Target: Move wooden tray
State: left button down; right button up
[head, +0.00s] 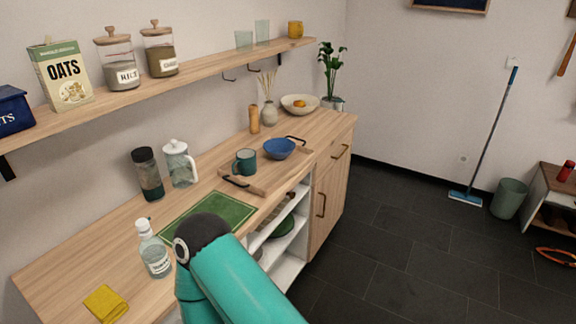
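The wooden tray (264,181) lies flat on the wooden counter in the head view. It has a dark handle at its near left end and another at its far right end. A dark teal mug (245,162) stands on the tray, with a blue bowl (279,149) to its right. One of my teal arm links with a dark joint rises from the bottom middle, in front of the counter and nearer than the tray. Neither gripper shows, and nothing is seen holding the tray.
A green mat (226,205) lies left of the tray, partly hidden by my arm. A wooden cylinder (254,120), vase (269,112) and white bowl (300,105) are behind.

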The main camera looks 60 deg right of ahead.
aim_at(271, 174)
jog(key=u, duration=0.9)
jog(key=i, duration=0.15)
jog(key=z, duration=2.7)
jog(key=k, duration=0.85)
jog(key=z, duration=0.1)
jog(key=i, duration=0.9)
jog(key=z, duration=1)
